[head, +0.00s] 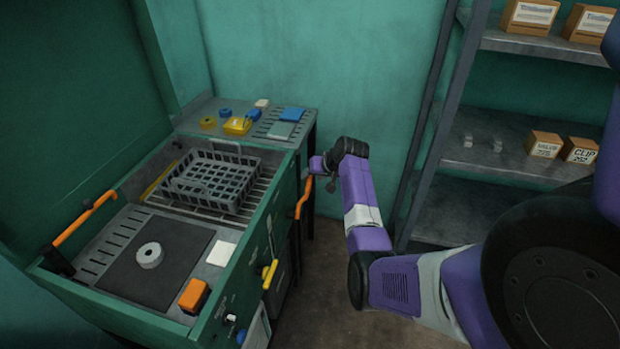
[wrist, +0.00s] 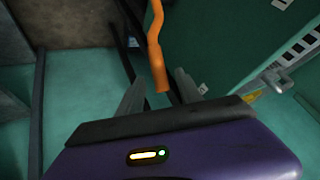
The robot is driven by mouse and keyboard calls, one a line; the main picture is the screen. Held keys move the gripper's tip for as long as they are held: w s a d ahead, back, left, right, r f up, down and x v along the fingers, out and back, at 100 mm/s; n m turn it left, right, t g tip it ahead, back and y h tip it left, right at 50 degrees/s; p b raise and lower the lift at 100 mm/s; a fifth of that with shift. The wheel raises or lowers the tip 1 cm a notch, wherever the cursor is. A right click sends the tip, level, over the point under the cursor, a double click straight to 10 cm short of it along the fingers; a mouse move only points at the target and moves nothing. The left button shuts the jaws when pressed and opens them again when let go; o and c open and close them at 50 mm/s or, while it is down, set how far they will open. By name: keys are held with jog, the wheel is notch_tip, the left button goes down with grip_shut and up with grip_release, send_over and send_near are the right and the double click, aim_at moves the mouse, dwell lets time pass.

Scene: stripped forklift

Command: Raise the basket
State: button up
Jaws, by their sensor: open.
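A dark grey wire basket (head: 211,182) sits tilted on the slatted rack inside the green machine, with its thin handle at the back. An orange handle (head: 304,197) is on the right outer side of the machine; it also shows in the wrist view (wrist: 156,45). My gripper (head: 319,170) is at the machine's right side, beside the upper part of this handle. In the wrist view my gripper (wrist: 158,90) is open, and the lower end of the orange handle appears between its two fingers. I cannot tell whether they touch it.
A second orange handle (head: 84,217) is on the machine's left side. A yellow handle (head: 270,274) sticks out at the front right. A side table (head: 290,113) holds small items. A metal shelf (head: 500,158) with boxes stands at the right.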

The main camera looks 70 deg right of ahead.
jog(key=shift+v, duration=1.7)
notch_tip(320, 180, up, 7)
jog(key=d+t+h, duration=0.1)
jog(key=d+h, duration=0.2)
jog(key=h, duration=0.3)
jog(key=s+a+r+n+t+y, duration=0.2)
jog(key=a+n+t, duration=0.45)
jog(key=a, duration=2.65)
jog(key=s+a+r+n+y, duration=0.1)
jog(key=s+a+n+y, duration=0.2)
jog(key=s+a, duration=0.5)
jog(key=s+a+r+n+y, duration=0.2)
jog(key=s+a+y, duration=0.3)
jog(key=s+a, duration=0.4)
jog(key=a+n, duration=0.1)
jog(key=a, duration=0.6)
jog(key=shift+s+r+t, duration=0.2)
jog(key=shift+s+t, duration=0.15)
